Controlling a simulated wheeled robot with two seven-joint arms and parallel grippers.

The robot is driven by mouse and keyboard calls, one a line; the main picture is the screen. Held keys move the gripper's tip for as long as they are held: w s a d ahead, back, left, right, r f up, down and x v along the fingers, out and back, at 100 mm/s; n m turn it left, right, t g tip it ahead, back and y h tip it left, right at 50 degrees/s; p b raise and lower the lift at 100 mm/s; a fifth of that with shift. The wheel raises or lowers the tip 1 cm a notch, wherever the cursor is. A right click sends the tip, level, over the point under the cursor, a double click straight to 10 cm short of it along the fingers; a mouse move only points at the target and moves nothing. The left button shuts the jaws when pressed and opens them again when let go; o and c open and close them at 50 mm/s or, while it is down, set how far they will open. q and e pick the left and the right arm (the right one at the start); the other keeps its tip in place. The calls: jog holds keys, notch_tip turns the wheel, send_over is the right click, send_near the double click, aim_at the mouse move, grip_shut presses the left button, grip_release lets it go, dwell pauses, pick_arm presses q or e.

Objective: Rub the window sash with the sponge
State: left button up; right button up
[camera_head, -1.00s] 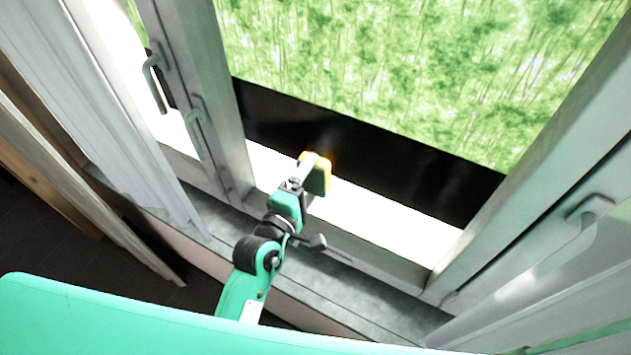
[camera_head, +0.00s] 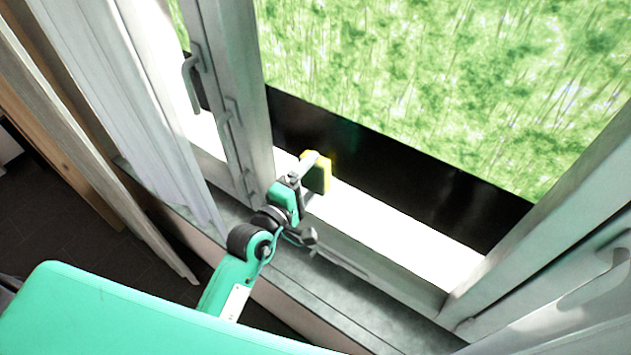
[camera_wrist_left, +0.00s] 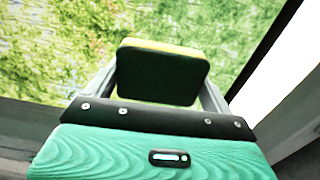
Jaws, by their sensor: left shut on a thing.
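The sponge (camera_head: 319,172), yellow with a dark green side, is held by my left gripper (camera_head: 308,178) in the head view. In the left wrist view the sponge (camera_wrist_left: 162,72) sits between the two fingers of my left gripper (camera_wrist_left: 160,88), its dark face towards the camera. The window sash (camera_head: 228,90) is a grey frame with handles, left of the sponge. The sponge is in front of the window opening, over the bright lower strip; I cannot tell whether it touches anything. My right gripper is not in view.
A grey sill (camera_head: 330,300) runs below the window. A white curtain (camera_head: 130,100) hangs at left. Another grey frame (camera_head: 550,200) with a handle stands at right. A black panel (camera_head: 400,170) crosses the lower window, with green foliage beyond.

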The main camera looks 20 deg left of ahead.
pick_arm(q)
jog(key=shift+s+a+f, duration=0.1)
jog(key=shift+s+a, duration=0.25)
jog(key=shift+s, duration=0.25)
jog(key=shift+v, duration=2.2)
jog(key=shift+s, duration=0.1)
jog(key=v, duration=0.3)
jog(key=shift+b, duration=0.4)
